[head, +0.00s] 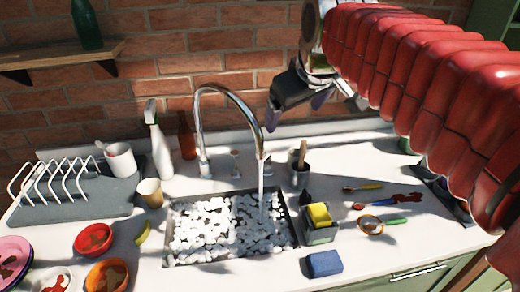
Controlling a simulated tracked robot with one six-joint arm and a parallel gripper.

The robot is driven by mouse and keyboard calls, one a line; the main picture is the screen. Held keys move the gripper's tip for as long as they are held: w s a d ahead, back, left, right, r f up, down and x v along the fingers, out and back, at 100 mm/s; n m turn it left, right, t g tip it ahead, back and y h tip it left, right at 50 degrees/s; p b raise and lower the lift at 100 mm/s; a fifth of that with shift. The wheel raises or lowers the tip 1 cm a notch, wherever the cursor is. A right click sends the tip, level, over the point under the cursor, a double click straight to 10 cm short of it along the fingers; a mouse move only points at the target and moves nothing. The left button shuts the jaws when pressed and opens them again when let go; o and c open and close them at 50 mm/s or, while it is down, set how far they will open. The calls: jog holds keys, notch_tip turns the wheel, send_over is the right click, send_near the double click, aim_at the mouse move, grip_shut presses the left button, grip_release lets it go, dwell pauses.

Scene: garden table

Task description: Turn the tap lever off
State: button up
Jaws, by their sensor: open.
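A chrome arched tap (200,115) stands behind the sink (283,205), and a stream of water (261,185) runs from its spout. A small upright fitting (236,160) stands right of the tap's base; I cannot tell for sure whether it is the lever. My gripper (294,115) is open and empty, its fingers pointing down. In the picture it is just right of the spout, apart from it, and above the counter's back part. The sink is filled with white foam-like lumps.
A white spray bottle (159,145) and a brown bottle (186,136) stand left of the tap. A dark cup with utensils (299,175) stands below my gripper. A yellow sponge (319,213) and blue sponge (324,263) are right of the sink.

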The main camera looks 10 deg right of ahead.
jog(key=w+r+n, duration=0.1)
jog(key=w+r, duration=0.1)
jog(key=w, duration=0.3)
jog(key=n+g, duration=0.5)
jog(key=g, duration=0.2)
send_over(265, 161)
notch_tip(265, 161, down, 16)
jog(key=shift+s+f, duration=0.1)
jog(key=shift+f, duration=0.1)
jog(key=shift+f, duration=0.1)
notch_tip(265, 161, down, 14)
jog(key=shift+r, duration=0.15)
jog(key=c, duration=1.1)
